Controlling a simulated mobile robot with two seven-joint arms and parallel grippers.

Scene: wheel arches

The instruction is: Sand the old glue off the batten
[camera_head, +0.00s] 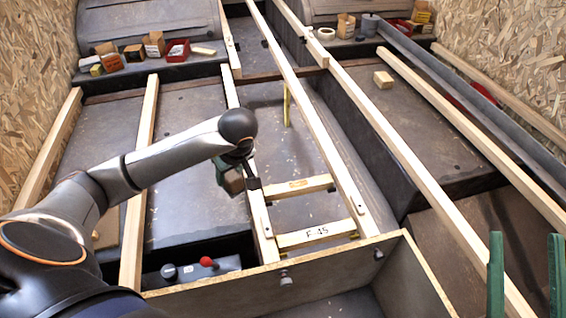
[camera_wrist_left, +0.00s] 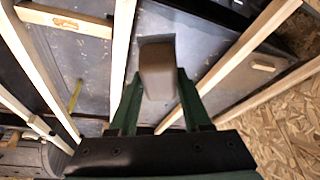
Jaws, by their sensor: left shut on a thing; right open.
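My left gripper (camera_head: 232,180) is shut on a brown sanding block with a dark grey end (camera_wrist_left: 157,70), gripped between its green fingers in the left wrist view. The block is in the air above the dark floor panel. Another batten (camera_head: 139,200) lies to the left. I cannot make out old glue on either, or which batten has it. My right gripper (camera_head: 526,238) is open and empty at the lower right.
Crosspieces (camera_head: 316,234) join the near batten to a long batten on its right. A box wall (camera_head: 330,272) stands in front. Small boxes (camera_head: 130,53) stand at the back left. A wooden block (camera_head: 383,79) lies on the right wheel arch.

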